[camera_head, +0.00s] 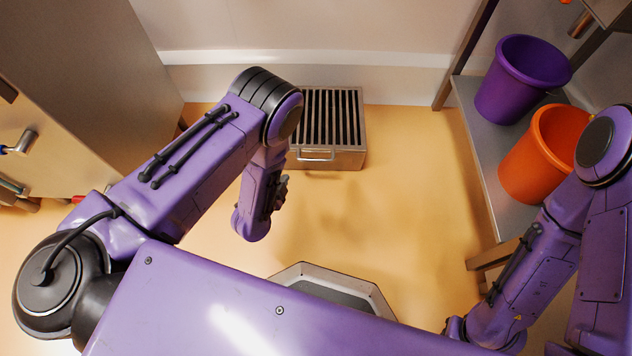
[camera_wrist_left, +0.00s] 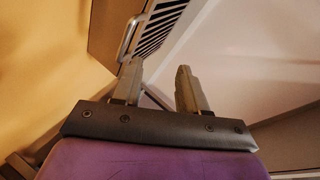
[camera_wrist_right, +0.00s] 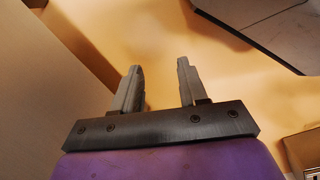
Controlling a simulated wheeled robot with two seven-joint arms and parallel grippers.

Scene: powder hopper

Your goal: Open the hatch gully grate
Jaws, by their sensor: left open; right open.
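The gully grate (camera_head: 345,124) is a metal box with dark slots on top, on the floor against the back wall. Its slotted top lies level, and a bar handle (camera_head: 316,158) is on its front face. My left gripper (camera_head: 281,191) is open and empty, in front of the grate and to the left of the handle, apart from it. In the left wrist view, the handle (camera_wrist_left: 127,38) and slots show beyond the open fingers (camera_wrist_left: 160,88). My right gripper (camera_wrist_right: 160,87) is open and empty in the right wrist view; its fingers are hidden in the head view.
A metal shelf (camera_head: 478,150) at the right holds a purple bucket (camera_head: 510,85) and an orange bucket (camera_head: 535,165). A beige cabinet (camera_head: 80,90) stands at the left. The yellow floor (camera_head: 410,200) between the grate and the shelf is clear.

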